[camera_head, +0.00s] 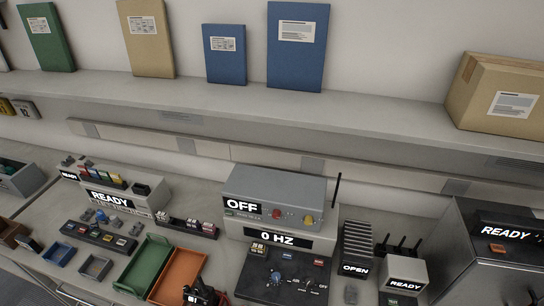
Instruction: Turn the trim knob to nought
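A dark control panel (256,291) lies at the bottom middle, in front of a grey unit (290,190). A blue round knob (275,278) with pale marks around it sits on the panel. It looks like the trim knob, but its lettering is too small to read. A display (283,239) above the panel reads "0 HZ". A black jointed shape (203,294) at the bottom edge, left of the panel, looks like my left gripper; its fingers are unclear. A dark shape (535,298) at the bottom right may be my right gripper, mostly cut off. Neither touches the knob.
A green tray (146,262) and an orange tray (179,275) lie left of the panel. A black antenna (336,190) rises beside the grey unit. A finned block (357,243) and a READY box (405,270) stand to the right. A shelf (250,108) runs behind.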

